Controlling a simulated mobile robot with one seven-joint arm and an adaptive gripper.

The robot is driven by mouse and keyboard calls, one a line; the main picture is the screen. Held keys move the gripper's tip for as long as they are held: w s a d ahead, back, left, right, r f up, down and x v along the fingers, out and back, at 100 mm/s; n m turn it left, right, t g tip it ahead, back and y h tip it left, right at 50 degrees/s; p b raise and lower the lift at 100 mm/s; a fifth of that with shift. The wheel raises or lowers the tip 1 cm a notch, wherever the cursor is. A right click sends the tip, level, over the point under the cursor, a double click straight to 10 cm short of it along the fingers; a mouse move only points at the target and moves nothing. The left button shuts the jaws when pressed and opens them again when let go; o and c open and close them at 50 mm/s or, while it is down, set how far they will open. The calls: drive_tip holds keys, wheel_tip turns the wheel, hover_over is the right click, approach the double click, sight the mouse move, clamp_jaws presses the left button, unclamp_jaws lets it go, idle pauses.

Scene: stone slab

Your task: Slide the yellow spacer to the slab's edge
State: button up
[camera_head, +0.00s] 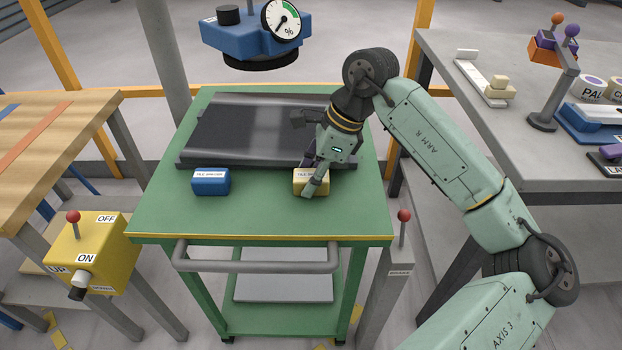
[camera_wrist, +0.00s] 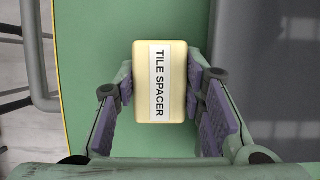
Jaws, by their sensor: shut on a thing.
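The yellow spacer (camera_head: 303,184), a small block labelled "TILE SPACER", rests on the green cart top in front of the dark slab (camera_head: 240,132). My gripper (camera_head: 314,178) reaches down over it from the right and is shut on it. In the wrist view the yellow spacer (camera_wrist: 160,112) sits between the purple finger pads of my gripper (camera_wrist: 160,98). The slab (camera_wrist: 265,70) shows to the right there, with a strip of green between it and the spacer. My gripper hides part of the slab's right end in the head view.
A blue block (camera_head: 210,181) with a similar label stands left of the spacer, near the slab's front edge. A grey handle rail (camera_head: 257,262) runs along the cart's front. The green top between the blocks is clear.

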drive_tip(key=shift+w, duration=0.1)
drive_tip(key=o, duration=1.2)
drive_tip(key=shift+o, duration=0.2)
